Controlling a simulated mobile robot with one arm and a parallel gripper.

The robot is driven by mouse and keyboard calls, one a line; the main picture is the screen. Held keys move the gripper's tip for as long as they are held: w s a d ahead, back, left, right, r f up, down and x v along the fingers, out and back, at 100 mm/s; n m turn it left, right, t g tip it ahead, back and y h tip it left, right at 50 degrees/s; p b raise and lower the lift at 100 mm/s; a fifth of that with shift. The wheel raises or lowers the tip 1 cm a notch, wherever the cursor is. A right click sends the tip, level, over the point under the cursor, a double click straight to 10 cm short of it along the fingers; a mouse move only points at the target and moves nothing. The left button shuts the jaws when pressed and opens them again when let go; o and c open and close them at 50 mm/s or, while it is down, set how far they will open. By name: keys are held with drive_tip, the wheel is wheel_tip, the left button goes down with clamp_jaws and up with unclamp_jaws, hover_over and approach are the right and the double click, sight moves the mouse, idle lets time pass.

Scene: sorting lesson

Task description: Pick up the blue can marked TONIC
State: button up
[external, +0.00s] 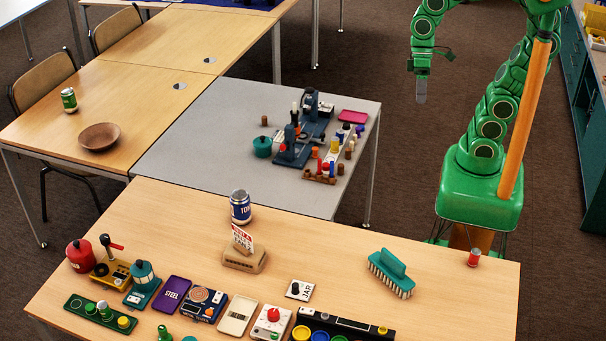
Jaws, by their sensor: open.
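The blue can (240,207) stands upright on the near wooden table (330,230), close to its far edge. Its label has white lettering, only partly readable as "TO". My gripper (421,92) hangs from my green arm at the top right, over the floor beyond the tables. It is open and empty, well to the right of the can and apart from it. The fingers are small in this view. A brown stand with a red and white card (243,238) is just in front of the can.
Several devices and signs crowd the table's front left. A grey table (200,150) with microscopes lies behind. A green can (69,100) and a brown bowl (99,137) are far left.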

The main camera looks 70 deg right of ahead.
drive_tip(key=w+a+r+m+y, duration=0.1)
drive_tip(key=w+a+r+y, duration=0.5)
drive_tip(key=a, duration=0.4)
drive_tip(key=w+a+r+y, duration=0.4)
drive_tip(key=a+r, duration=0.4)
drive_tip(key=a, duration=0.2)
drive_tip(key=w+a+r+m+t+y, duration=0.1)
drive_tip(key=w+a+r+m+y, duration=0.4)
drive_tip(key=w, duration=0.4)
drive_tip(key=m+t+h, duration=0.5)
drive_tip(key=m+t, duration=0.7)
drive_tip(key=m, duration=0.9)
hover_over(234, 201)
drive_tip(key=w+v, duration=0.1)
drive_tip(key=v, duration=0.5)
wheel_tip(234, 201, down, 19)
drive_tip(key=shift+m+h, duration=0.3)
drive_tip(key=shift+h, duration=0.1)
drive_tip(key=f, duration=3.3)
drive_tip(key=shift+w+d+f, duration=0.1)
drive_tip(key=shift+d+f, duration=0.2)
drive_tip(key=shift+f, duration=0.05)
drive_tip(key=shift+w+a+f, duration=0.15)
drive_tip(key=shift+a, duration=0.05)
drive_tip(key=shift+x, duration=2.25)
